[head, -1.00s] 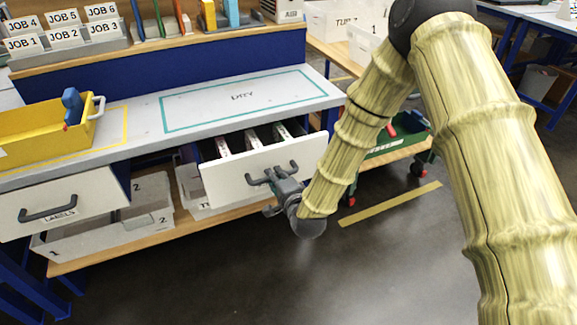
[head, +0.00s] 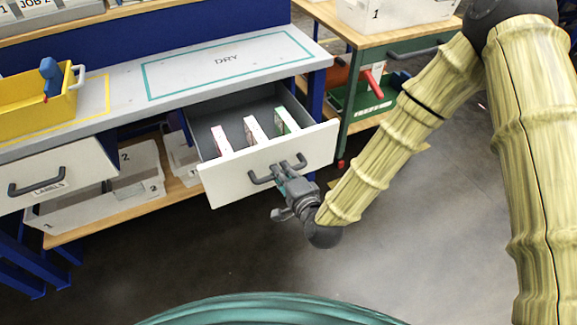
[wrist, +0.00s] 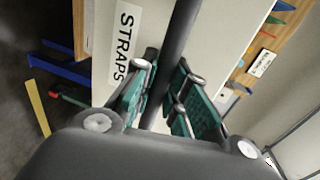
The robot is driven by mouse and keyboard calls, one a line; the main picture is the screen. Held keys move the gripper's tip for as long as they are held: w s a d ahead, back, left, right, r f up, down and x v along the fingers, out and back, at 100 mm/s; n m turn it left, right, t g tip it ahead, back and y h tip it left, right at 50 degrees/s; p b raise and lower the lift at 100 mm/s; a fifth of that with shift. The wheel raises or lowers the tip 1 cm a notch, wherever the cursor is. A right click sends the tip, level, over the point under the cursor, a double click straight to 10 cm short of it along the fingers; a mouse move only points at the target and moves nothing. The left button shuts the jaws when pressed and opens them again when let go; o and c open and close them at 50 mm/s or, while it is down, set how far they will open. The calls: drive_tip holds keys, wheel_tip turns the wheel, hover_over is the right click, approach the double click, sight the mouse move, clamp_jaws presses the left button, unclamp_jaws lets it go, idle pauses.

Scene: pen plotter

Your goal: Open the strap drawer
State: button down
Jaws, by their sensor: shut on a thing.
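The strap drawer (head: 225,185) is a white-fronted drawer under the workbench, and it stands pulled well out. Its front carries a STRAPS label (wrist: 124,43), seen in the wrist view. Several slim boxes (head: 251,130) with coloured ends lie in the grey inside of the drawer. My gripper (head: 285,175) is at the dark bar handle (head: 262,179) on the drawer front. In the wrist view, the green-padded fingers (wrist: 160,98) sit on both sides of the handle bar (wrist: 181,35) and are shut on it. The fingers partly hide the handle in the head view.
The bench top (head: 125,110) bears a yellow bin (head: 35,118) and a DRY outline. White bins (head: 100,200) stand on the lower shelf. A green cart (head: 390,60) stands at right. The floor in front is clear.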

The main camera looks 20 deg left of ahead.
drive_tip(key=shift+s+d, duration=0.1)
drive_tip(key=shift+s, duration=0.05)
drive_tip(key=c, duration=1.4)
unclamp_jaws()
drive_tip(key=v, duration=1.2)
